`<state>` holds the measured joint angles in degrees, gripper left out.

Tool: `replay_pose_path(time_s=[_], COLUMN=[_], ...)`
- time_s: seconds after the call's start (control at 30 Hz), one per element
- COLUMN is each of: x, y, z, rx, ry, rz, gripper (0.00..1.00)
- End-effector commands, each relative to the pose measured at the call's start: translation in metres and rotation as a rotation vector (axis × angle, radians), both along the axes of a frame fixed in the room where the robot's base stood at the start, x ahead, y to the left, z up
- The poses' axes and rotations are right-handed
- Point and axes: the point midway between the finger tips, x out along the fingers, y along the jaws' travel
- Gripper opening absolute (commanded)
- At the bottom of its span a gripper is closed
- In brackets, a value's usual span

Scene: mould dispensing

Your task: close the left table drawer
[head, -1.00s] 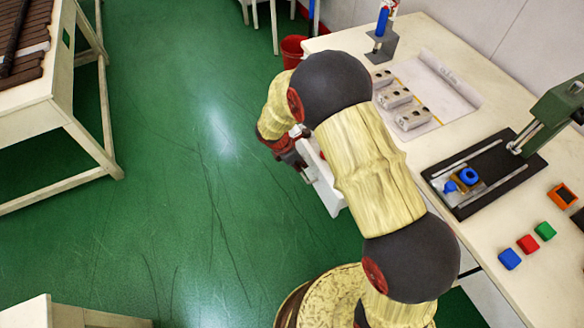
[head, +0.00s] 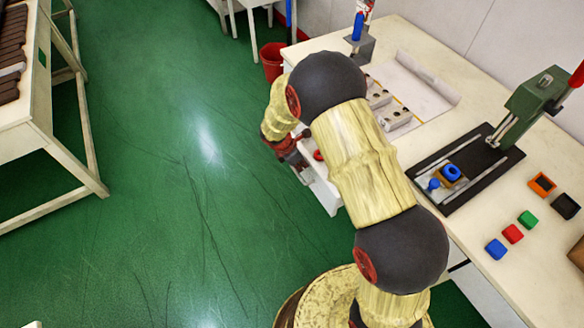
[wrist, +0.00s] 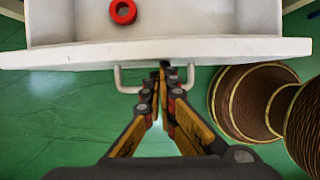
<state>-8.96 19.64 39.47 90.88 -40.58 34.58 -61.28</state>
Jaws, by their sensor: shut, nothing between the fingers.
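The left table drawer (wrist: 200,50) is pulled open in the wrist view. It has a white front panel with a pale bar handle (wrist: 126,88), and a red ring (wrist: 123,12) lies inside. In the head view the drawer (head: 326,196) sticks out from the table's near side, partly hidden by my arm. My gripper (wrist: 163,68) is shut, with its fingertips at the drawer front between the handle's ends. I cannot tell whether they touch the panel. The middle of the handle is hidden by the fingers. In the head view my gripper (head: 296,162) shows only in part.
The white worktable (head: 470,240) carries a green press (head: 540,100), several small coloured blocks and grey moulds. A red bucket (head: 272,62) stands on the floor beyond the drawer. Another table (head: 40,140) is at the left. The green floor between is open.

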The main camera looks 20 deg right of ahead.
Motion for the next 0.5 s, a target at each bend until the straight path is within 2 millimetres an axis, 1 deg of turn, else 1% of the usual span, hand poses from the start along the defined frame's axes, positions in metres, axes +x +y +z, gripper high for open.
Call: replay_pose_path(time_s=[0.03, 0.5], x=[0.003, 0.036], y=[-0.014, -0.138], z=[0.003, 0.003], rx=[0.0, 0.0], ry=[0.001, 0.0], rz=[-0.005, -0.004], gripper=[0.0, 0.0])
